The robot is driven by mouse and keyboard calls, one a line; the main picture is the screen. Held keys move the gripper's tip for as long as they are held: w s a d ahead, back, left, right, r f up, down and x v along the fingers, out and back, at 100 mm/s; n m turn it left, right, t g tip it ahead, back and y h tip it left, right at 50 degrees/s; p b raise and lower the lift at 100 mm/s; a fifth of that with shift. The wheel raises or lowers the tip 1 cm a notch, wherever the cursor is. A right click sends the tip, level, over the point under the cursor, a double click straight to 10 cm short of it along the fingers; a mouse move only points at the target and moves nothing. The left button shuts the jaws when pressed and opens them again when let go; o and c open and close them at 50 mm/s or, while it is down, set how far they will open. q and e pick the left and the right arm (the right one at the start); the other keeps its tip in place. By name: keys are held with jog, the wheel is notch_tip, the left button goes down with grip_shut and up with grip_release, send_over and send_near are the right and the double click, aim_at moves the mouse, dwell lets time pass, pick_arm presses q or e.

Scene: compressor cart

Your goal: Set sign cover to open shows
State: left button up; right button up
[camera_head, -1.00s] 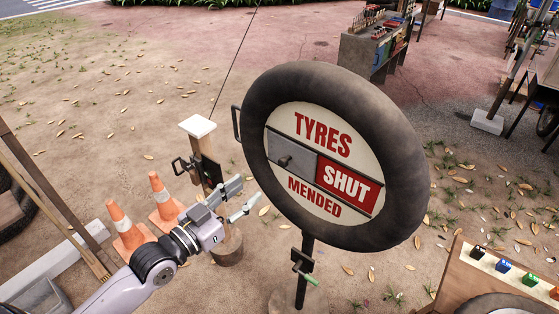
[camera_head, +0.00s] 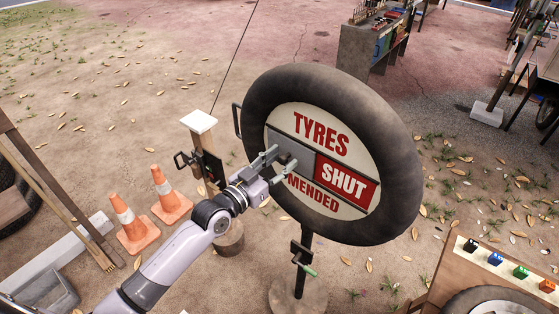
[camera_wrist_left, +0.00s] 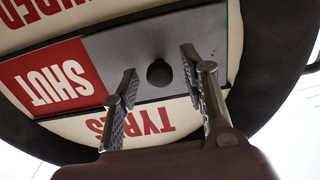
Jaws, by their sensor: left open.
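The tyre-shaped sign (camera_head: 262,100) stands on a post and reads TYRES MENDED. A grey sliding cover (camera_head: 303,152) fills the left half of its middle slot, and the red SHUT panel (camera_head: 345,182) shows on the right. The cover has a dark round knob (camera_head: 284,158). In the left wrist view the knob (camera_wrist_left: 158,73) sits between the two fingers of my left gripper (camera_wrist_left: 160,85), which is open with a gap on each side. My left gripper (camera_head: 270,165) is in front of the cover's left part in the head view. My right gripper is out of view.
Two orange cones (camera_head: 133,222) stand at the left. A white-topped wooden post (camera_head: 199,122) with a dark bracket is left of the sign. A crank with a green handle (camera_head: 305,262) is on the sign's post. A board with coloured blocks (camera_head: 505,264) is at the lower right.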

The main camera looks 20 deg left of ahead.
pick_arm(q)
grip_shut()
dwell(0.4)
dwell(0.4)
